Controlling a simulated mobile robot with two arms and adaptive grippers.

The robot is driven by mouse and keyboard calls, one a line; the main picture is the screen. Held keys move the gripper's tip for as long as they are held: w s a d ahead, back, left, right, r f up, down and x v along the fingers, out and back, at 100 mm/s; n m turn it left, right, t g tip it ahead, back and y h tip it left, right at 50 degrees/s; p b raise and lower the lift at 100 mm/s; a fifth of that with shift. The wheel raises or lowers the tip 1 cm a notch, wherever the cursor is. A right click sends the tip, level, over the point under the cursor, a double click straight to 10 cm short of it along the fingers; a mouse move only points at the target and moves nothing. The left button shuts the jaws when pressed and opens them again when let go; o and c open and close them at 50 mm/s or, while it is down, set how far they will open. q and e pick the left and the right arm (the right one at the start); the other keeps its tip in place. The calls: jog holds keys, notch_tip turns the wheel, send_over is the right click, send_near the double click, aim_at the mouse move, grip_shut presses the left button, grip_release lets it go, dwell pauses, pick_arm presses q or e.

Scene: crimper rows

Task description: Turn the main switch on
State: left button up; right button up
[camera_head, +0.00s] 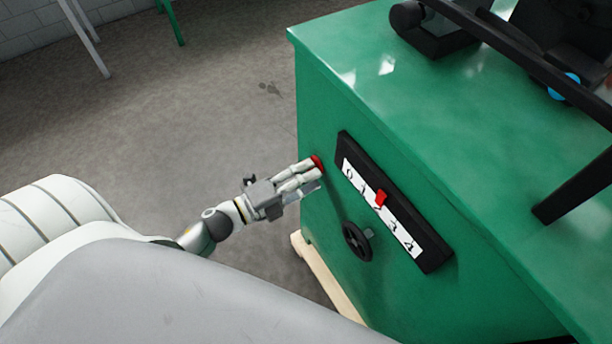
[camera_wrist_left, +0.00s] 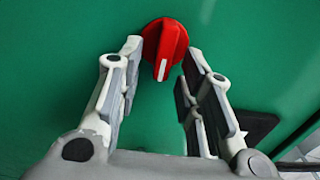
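The main switch (camera_wrist_left: 165,45) is a red round rotary knob with a raised grip and a white mark at its lower end. It sits on the green side of the machine. In the wrist view the knob's grip points nearly straight down. My left gripper (camera_wrist_left: 163,62) is open, with one finger on each side of the knob's lower part; I cannot tell whether a finger touches it. In the head view my left gripper (camera_head: 312,176) reaches the green side, and only a red edge of the knob (camera_head: 317,162) shows beyond the fingers. My right gripper is not in view.
The green machine (camera_head: 450,110) fills the right side. Its black scale panel (camera_head: 433,262) with a red pointer (camera_head: 381,198) lies right of my gripper. A black handwheel (camera_head: 356,242) sticks out below it. Grey floor (camera_head: 190,110) lies free at the left.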

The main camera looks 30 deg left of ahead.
pick_arm(q)
jog(key=v, duration=1.2)
jog(key=s+a+f+n+g+y+p, duration=0.15)
jog(key=f+n+y, duration=0.4)
jog(key=f, duration=0.75)
jog(key=s+a+f+n+g+y+p, duration=0.1)
jog(key=s+a+f+n+g+y, duration=0.2)
jog(key=f+n, duration=0.8)
jog(key=s+d+f+n+g, duration=0.2)
jog(key=s+f+g, duration=0.3)
jog(key=s+f, duration=0.4)
jog(key=s+d+f+n+g+p, duration=0.1)
jog(key=s+d+f+n+g, duration=0.2)
jog(key=s+f, duration=0.6)
jog(key=shift+s+d+g, duration=1.05)
jog(key=shift+d, duration=0.15)
jog(key=shift+y, duration=0.25)
